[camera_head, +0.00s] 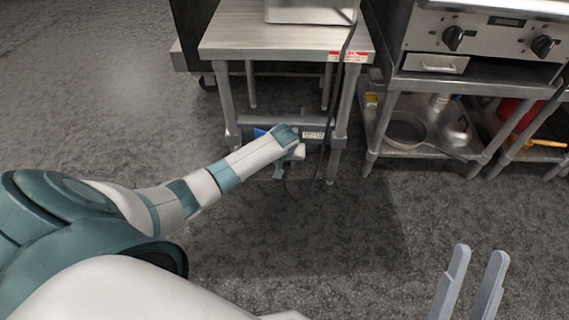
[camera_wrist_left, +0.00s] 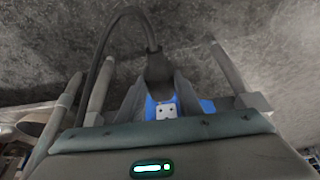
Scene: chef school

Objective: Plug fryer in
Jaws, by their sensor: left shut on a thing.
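The fryer (camera_head: 300,12) is a metal box at the top edge of the head view, mostly cut off, on a steel table. Its black cable (camera_head: 346,62) hangs down past the table front. My left gripper (camera_head: 289,160) is low in front of the table. In the left wrist view it is shut on the black plug (camera_wrist_left: 159,68), with the cable (camera_wrist_left: 103,75) looping from it. A blue box with a white socket face (camera_wrist_left: 166,110) shows between the fingers; its holes are visible. In the head view its blue part (camera_head: 260,132) is mostly hidden by my arm. My right gripper (camera_head: 472,290) is open and empty.
The steel table (camera_head: 250,38) stands on legs around the left gripper's area. To the right is a cooker (camera_head: 480,38) above a shelf (camera_head: 405,147) with a pan (camera_head: 405,130). The grey floor in front is clear.

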